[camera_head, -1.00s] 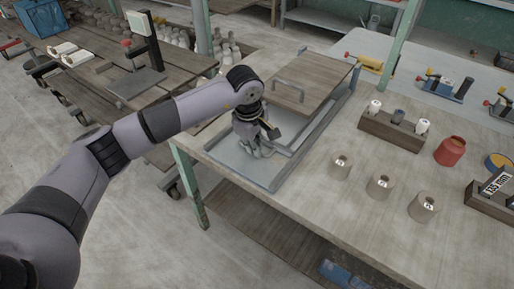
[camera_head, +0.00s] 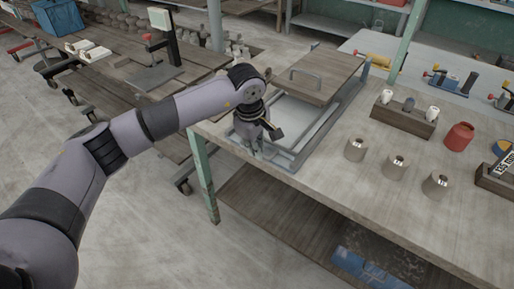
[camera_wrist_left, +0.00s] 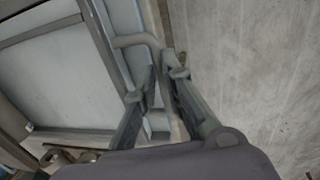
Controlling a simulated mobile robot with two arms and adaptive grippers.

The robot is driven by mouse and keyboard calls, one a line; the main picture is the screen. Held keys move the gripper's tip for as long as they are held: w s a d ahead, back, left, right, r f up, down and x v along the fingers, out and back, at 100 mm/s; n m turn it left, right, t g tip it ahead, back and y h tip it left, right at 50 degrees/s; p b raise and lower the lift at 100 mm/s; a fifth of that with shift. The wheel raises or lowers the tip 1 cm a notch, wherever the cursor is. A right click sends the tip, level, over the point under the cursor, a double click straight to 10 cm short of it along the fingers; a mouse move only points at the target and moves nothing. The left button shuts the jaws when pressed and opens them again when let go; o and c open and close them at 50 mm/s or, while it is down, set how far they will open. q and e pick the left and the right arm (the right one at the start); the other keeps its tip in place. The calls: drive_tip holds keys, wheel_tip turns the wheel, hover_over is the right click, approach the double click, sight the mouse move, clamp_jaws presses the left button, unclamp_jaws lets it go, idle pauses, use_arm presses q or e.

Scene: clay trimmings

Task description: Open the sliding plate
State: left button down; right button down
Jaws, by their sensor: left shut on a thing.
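A wooden board with a grey loop handle (camera_head: 305,78) covers the far part of a metal rail frame (camera_head: 318,137) on the worktable in the head view. A pale flat surface (camera_head: 290,115) shows inside the frame between the board and my left arm. My left gripper (camera_head: 255,150) is at the frame's near-left end, pointing down. In the left wrist view its fingers (camera_wrist_left: 160,82) are shut on a bent grey bar handle (camera_wrist_left: 133,41) beside a pale panel (camera_wrist_left: 62,78). The loop handle on the board is free. My right gripper is out of view.
Several grey cones (camera_head: 394,167) stand right of the frame. Behind them are a wooden holder (camera_head: 403,120) and a red jar (camera_head: 459,137). A lower shelf (camera_head: 290,215) lies under the table. A second bench (camera_head: 110,85) stands at the left.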

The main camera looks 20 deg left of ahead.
use_arm(q)
drive_tip(key=c, duration=1.7)
unclamp_jaws()
drive_tip(key=shift+r, duration=0.15)
drive_tip(key=r, duration=0.4)
drive_tip(key=s+r, duration=0.1)
drive_tip(key=r, duration=0.2)
drive_tip(key=s+r, duration=0.1)
drive_tip(key=r, duration=0.3)
drive_tip(key=shift+a+r, duration=0.3)
drive_tip(key=shift+a, duration=0.1)
drive_tip(key=shift+c, duration=0.4)
